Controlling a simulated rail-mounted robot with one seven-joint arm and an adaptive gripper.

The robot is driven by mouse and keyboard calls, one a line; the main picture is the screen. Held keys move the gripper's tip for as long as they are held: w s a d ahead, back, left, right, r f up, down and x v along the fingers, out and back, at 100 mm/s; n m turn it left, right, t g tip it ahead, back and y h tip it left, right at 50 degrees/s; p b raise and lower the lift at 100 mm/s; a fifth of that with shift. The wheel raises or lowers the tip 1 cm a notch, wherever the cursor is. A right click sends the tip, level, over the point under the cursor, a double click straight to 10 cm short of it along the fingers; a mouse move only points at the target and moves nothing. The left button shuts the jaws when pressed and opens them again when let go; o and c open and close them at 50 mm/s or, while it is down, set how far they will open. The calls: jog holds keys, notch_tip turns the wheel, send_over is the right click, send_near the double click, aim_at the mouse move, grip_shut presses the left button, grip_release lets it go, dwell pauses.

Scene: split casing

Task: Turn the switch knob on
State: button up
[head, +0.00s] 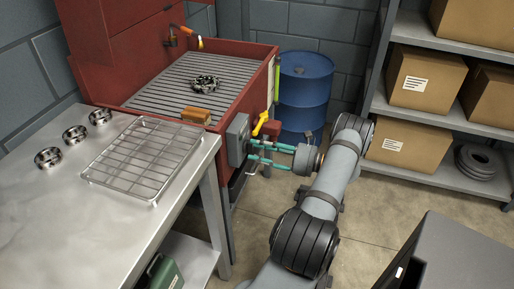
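A grey switch box (237,140) is fixed to the front of the red wash cabinet, at its right corner. My gripper (252,152) comes in from the right with two teal fingers that point left at the box. The fingers are parallel with a gap between them, and their tips are at or very close to the box's right face. I cannot make out the knob clearly, as it is small and partly behind the fingers. I cannot tell whether the fingers touch it.
A yellow lever (261,123) sits just above the fingers, near a small red box (272,129). A steel table (90,205) with a wire rack (145,157) and metal rings stands left. A blue drum (304,85) and a shelf of cartons (425,78) stand behind.

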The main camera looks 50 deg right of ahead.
jog(key=shift+w+a, duration=0.1)
jog(key=shift+w, duration=0.25)
jog(key=shift+c, duration=0.2)
jog(key=shift+s+a, duration=0.1)
jog(key=c, duration=0.8)
